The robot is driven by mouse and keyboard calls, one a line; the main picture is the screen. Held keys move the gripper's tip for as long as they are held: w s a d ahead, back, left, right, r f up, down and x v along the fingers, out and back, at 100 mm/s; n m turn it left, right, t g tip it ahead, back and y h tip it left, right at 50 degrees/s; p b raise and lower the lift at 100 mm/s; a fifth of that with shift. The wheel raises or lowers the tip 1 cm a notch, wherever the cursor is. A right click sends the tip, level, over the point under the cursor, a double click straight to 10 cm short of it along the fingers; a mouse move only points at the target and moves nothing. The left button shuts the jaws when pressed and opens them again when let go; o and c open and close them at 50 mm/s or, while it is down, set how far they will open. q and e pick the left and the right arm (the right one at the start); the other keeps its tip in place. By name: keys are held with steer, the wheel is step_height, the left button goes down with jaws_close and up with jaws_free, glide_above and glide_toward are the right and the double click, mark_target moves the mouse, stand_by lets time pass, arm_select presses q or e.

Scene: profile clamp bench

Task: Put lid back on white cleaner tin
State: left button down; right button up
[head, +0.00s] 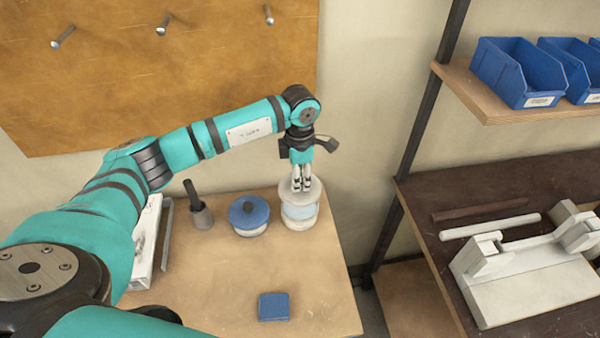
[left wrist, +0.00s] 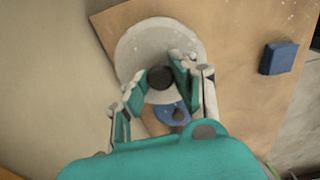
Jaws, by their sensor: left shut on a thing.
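The white cleaner tin (head: 299,222) with a pale blue band stands upright near the back right of the wooden bench. Its white round lid (head: 314,191) is over the tin's mouth and lines up with it; I cannot tell whether it is fully seated. My left gripper (head: 301,186) points down from above, shut on the lid's knob. In the left wrist view, the dark knob (left wrist: 161,77) lies between the fingertips (left wrist: 158,82), with the white lid (left wrist: 138,45) around it. The tin's body is hidden there. My right gripper is not in view.
A blue-lidded tin (head: 249,212) stands just left of the white tin. A dark cup with a tool (head: 201,214) is further left. A blue block (head: 274,307) lies at the front. A clamp fixture (head: 530,280) sits on the dark bench at right. The bench middle is clear.

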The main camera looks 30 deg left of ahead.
mark_target(300, 194)
arm_select(q)
steer(key=shift+f+b, duration=0.4)
steer(key=shift+f, duration=0.3)
step_height(300, 194, down, 3)
steer(key=shift+f+b, duration=0.2)
steer(key=shift+b, duration=0.8)
steer(key=shift+f+b, duration=0.65)
steer(key=shift+f, duration=0.15)
steer(key=shift+b, duration=0.35)
steer(key=shift+f+b, duration=0.15)
steer(key=shift+b, duration=0.35)
stand_by(0.6)
